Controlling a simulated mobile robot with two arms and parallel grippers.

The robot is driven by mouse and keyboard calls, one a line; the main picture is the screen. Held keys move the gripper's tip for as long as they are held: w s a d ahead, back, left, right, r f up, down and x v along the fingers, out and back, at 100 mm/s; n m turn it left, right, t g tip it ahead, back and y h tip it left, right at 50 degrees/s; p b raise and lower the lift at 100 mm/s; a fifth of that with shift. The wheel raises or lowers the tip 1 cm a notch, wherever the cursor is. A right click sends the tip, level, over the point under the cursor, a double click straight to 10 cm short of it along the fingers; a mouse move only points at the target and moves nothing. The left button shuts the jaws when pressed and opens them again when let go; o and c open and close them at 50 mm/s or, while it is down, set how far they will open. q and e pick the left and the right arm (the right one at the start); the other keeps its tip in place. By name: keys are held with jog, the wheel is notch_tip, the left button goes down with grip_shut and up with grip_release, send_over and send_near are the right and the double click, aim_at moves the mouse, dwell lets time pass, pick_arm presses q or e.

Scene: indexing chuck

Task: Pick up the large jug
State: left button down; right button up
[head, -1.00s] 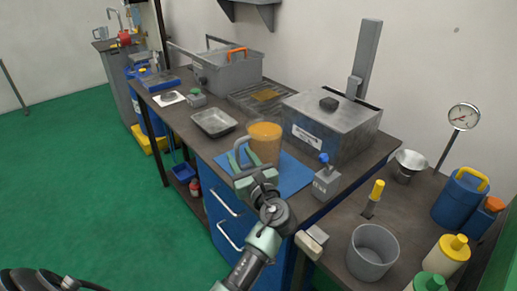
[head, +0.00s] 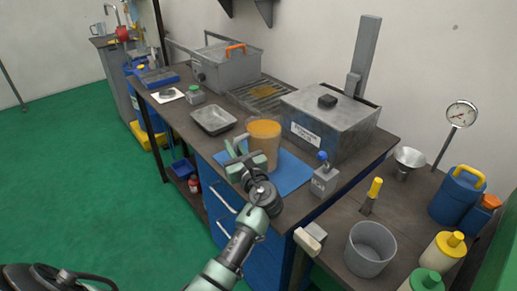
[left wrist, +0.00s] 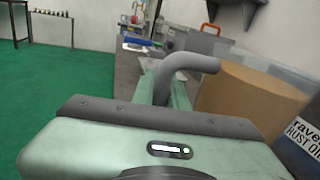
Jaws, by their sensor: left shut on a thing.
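The large jug (head: 265,148) is translucent with an orange-brown filling and stands upright over the blue mat on the bench. I cannot tell whether its base touches the mat. My left gripper (head: 236,152) is at the jug's left side, with its green fingers shut on the handle. In the left wrist view the grey curved handle (left wrist: 188,64) rises between the fingers (left wrist: 166,90) and runs right to the brown jug body (left wrist: 245,100). The lower part of the handle is hidden by the gripper. My right gripper is not in view.
A metal tray (head: 213,119) lies left of the jug. A grey lidded metal box (head: 328,120) stands close behind it to the right. A small grey block with a blue knob (head: 325,178) stands at the mat's right. A grey bucket (head: 371,250) stands on the right-hand table.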

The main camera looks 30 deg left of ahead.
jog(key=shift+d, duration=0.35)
pick_arm(q)
jog(key=shift+r, duration=0.15)
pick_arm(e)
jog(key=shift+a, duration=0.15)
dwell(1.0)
pick_arm(q)
notch_tip(320, 180, up, 20)
jog(key=p, duration=0.1)
jog(key=shift+f, duration=0.25)
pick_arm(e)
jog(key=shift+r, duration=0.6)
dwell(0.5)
pick_arm(q)
jog(key=shift+r, duration=0.1)
